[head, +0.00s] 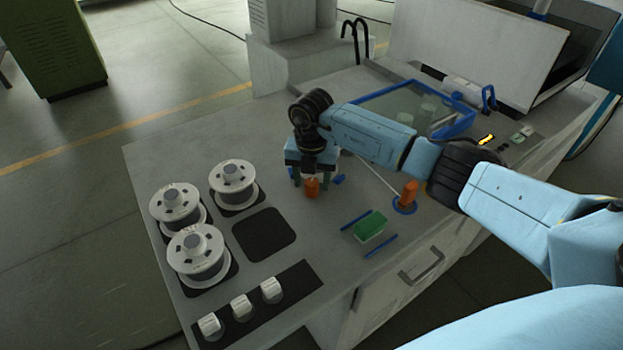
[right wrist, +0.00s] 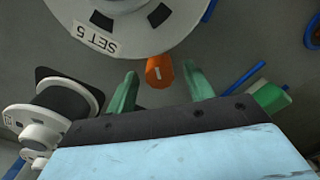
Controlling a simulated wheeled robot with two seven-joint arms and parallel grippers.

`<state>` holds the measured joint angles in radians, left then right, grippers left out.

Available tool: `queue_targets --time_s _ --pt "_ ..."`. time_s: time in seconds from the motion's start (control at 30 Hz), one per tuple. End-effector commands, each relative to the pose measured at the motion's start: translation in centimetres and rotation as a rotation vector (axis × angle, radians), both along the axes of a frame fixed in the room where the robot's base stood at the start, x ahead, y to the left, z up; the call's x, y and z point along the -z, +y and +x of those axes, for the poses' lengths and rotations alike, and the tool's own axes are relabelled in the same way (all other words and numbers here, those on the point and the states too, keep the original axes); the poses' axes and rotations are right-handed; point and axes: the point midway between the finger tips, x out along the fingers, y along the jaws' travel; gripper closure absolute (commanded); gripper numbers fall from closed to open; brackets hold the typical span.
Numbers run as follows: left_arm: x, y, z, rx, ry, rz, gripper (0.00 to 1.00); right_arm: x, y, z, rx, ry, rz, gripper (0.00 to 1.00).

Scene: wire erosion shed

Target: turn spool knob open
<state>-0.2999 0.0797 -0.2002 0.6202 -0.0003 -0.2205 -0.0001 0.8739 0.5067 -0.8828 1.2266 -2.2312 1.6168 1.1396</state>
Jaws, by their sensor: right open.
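An orange knob (head: 312,187) stands on the grey bench top in the head view, right below my right gripper (head: 309,178). The right wrist view shows the same knob (right wrist: 158,70) with a short white mark on its face. The two green fingers of the right gripper (right wrist: 162,84) stand apart, one on each side of the knob, with visible gaps. A large pale disc marked "SET 5" (right wrist: 130,30) is beside the knob in that view. A second orange knob (head: 408,191) stands on a blue ring further right. My left gripper is not in view.
Three wire spools (head: 199,254) stand on the left, near an empty dark pad (head: 264,235). A dark strip (head: 300,281) holds three white pieces. A green block (head: 370,226) lies between blue bars. A blue-rimmed tray (head: 462,107) with glassy vessels is behind my right arm.

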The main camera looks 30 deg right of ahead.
Motion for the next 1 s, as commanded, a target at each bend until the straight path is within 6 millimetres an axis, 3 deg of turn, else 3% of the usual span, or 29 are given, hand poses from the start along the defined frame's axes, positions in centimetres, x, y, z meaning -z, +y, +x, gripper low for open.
queue_targets --time_s 0.33,0.67,1.0 --pt "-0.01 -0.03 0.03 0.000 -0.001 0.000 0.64 0.38 0.03 -0.01 -0.001 0.000 0.000 0.49" --pt "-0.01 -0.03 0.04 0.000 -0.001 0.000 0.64 0.34 0.03 -0.01 -0.001 -0.001 0.001 0.92" --pt "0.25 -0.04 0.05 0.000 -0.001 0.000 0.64 0.33 0.02 0.03 -0.052 -0.001 0.000 0.92"
